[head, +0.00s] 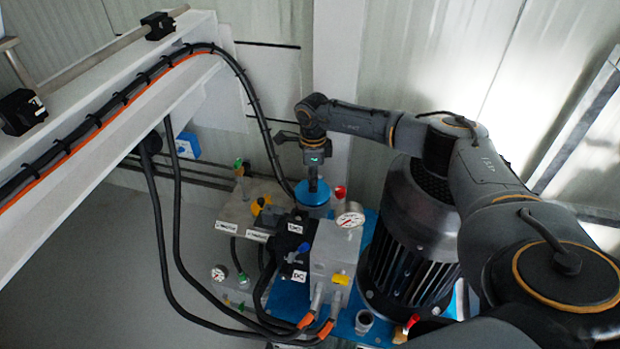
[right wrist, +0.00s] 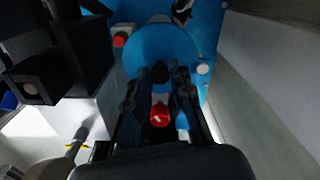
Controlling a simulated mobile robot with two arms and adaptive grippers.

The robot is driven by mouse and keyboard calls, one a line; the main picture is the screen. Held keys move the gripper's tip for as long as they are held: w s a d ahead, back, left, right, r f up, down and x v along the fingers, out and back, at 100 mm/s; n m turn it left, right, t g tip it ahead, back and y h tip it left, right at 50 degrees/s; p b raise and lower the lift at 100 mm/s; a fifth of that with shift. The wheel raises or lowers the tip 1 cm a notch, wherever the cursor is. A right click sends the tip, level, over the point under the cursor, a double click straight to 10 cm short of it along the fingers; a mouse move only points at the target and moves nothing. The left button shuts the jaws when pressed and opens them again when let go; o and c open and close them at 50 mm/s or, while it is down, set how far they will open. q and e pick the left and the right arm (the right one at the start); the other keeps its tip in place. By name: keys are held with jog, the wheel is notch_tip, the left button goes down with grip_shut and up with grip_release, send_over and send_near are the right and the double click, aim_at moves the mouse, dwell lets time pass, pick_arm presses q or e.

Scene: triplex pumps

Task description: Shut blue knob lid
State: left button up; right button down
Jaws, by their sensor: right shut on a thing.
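The blue lid (head: 314,190) is a round cap on the pump unit, left of the big grey motor. My right gripper (head: 313,180) comes down on it from above, its fingers at the lid's middle. In the right wrist view the blue lid (right wrist: 150,42) fills the upper middle as a round disc. My right gripper (right wrist: 161,75) has its two fingers on either side of a small dark knob (right wrist: 160,73) over the disc and is shut on it. Whether the lid sits fully down is hidden. My left gripper is not in view.
A white pressure gauge (head: 349,214), a grey block (head: 335,252) and black valves (head: 291,230) stand close by. The grey motor (head: 420,235) is to the right. Black hoses (head: 160,220) hang at the left from a white beam (head: 110,120). A red cap (right wrist: 160,114) lies below the fingers in the wrist view.

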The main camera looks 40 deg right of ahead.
jog(key=shift+s+d+n, duration=0.15)
jog(key=shift+n, duration=0.55)
jog(key=c, duration=1.2)
grip_release()
jog(key=shift+s+d, duration=0.1)
jog(key=shift+o, duration=0.2)
jog(key=shift+r, duration=0.15)
notch_tip(320, 180, up, 12)
jog(key=shift+f, duration=0.2)
